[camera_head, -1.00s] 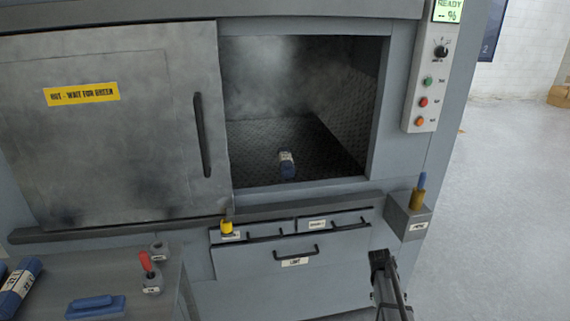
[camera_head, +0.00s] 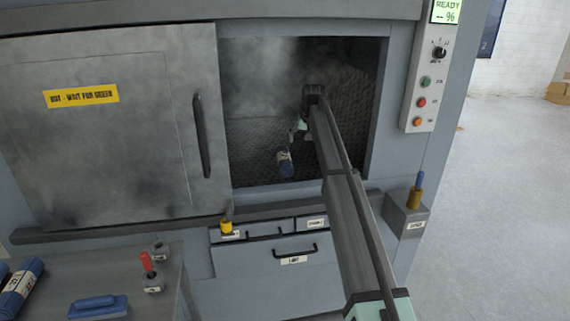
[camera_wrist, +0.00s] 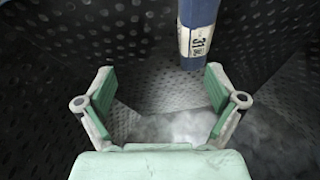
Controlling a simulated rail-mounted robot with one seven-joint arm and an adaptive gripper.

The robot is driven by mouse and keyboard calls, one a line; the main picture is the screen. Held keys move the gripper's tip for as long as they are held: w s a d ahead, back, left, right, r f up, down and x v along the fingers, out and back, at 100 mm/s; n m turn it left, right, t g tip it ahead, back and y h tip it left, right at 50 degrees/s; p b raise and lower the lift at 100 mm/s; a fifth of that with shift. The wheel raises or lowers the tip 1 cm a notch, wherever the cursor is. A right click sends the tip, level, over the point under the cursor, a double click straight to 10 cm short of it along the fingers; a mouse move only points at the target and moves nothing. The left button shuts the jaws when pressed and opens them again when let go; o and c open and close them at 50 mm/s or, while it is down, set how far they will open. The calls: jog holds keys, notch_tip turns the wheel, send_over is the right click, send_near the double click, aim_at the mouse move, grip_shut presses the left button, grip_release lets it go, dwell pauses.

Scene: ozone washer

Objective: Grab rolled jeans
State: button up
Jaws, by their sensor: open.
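The rolled jeans (camera_head: 285,167) are a small blue roll with a white label band, lying on the perforated floor of the washer chamber near its front opening. In the wrist view the roll (camera_wrist: 198,28) shows at the top, right of centre, with the label partly readable as "31". My gripper (camera_wrist: 159,88) is open and empty, its two green-padded fingers spread. The roll is beyond the fingertips and nearer the right finger, not between them. In the head view my gripper (camera_head: 301,126) is inside the chamber just above and behind the roll, small and partly hidden by the wrist.
The sliding door (camera_head: 110,130) is open to the left, its handle beside the opening. The chamber's right wall and frame are close to my arm. A control panel (camera_head: 430,90) reads READY. A holder box (camera_head: 408,218) sits right of the opening. Light steam hangs inside.

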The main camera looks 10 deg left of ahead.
aim_at(285, 156)
jog(key=a+r+y, duration=0.1)
jog(key=a+r, duration=0.1)
jog(key=a, duration=0.3)
jog(key=shift+n, duration=0.4)
jog(key=p+x, duration=0.4)
jog(key=x, duration=0.8)
jog(key=shift+r, duration=0.1)
jog(key=shift+p+x, duration=1.45)
jog(key=shift+x, duration=1.25)
jog(key=shift+a+r, duration=0.1)
jog(key=shift+a, duration=0.05)
jog(key=c, duration=1.6)
jog(key=shift+r, duration=0.1)
